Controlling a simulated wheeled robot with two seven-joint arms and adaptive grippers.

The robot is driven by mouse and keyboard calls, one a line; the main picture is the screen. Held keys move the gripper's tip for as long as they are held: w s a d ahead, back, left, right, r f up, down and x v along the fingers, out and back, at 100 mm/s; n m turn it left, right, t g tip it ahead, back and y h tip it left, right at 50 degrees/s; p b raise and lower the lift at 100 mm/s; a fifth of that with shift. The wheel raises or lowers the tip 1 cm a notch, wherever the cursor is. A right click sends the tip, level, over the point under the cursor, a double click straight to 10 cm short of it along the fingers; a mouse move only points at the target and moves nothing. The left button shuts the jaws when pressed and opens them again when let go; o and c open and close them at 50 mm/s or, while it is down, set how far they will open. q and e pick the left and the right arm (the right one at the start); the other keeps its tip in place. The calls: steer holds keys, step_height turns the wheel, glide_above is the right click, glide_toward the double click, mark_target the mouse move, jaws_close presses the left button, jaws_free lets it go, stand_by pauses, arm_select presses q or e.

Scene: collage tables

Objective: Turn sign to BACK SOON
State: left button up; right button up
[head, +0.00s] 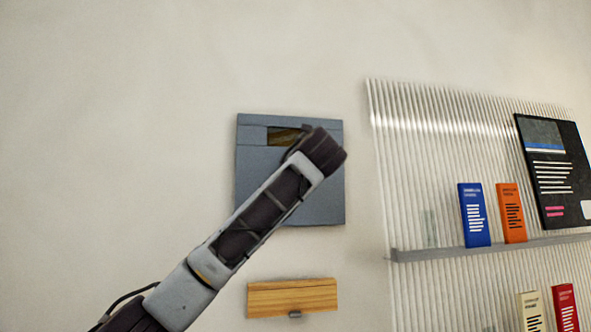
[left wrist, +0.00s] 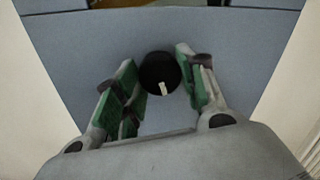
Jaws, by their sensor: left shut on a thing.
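The sign is a flat blue-grey square panel (head: 255,185) on the wall, with a small window (head: 283,137) near its top showing a brown-gold patch. Its wording is not readable. In the left wrist view the panel (left wrist: 255,50) fills the background, with a round black knob (left wrist: 160,72) bearing a white mark that points downward. My left gripper (left wrist: 156,62) has its green-padded fingers on both sides of the knob and is shut on it. In the head view my arm hides the knob and the fingers. My right gripper is not in view.
A wooden block (head: 292,299) is on the wall below the panel. To the right, a ribbed translucent board (head: 400,180) carries a shelf (head: 440,252) with a blue booklet (head: 474,215), an orange booklet (head: 512,212) and a black poster (head: 553,185). The wall left of the panel is bare.

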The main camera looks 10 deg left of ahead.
arm_select(q)
steer(key=shift+f+m, duration=0.25)
steer(key=shift+m, duration=1.25)
steer(key=o, duration=1.1)
steer(key=shift+r, duration=0.1)
steer(key=shift+c, duration=0.2)
steer(key=shift+s+r, duration=0.1)
steer(key=v, duration=1.2)
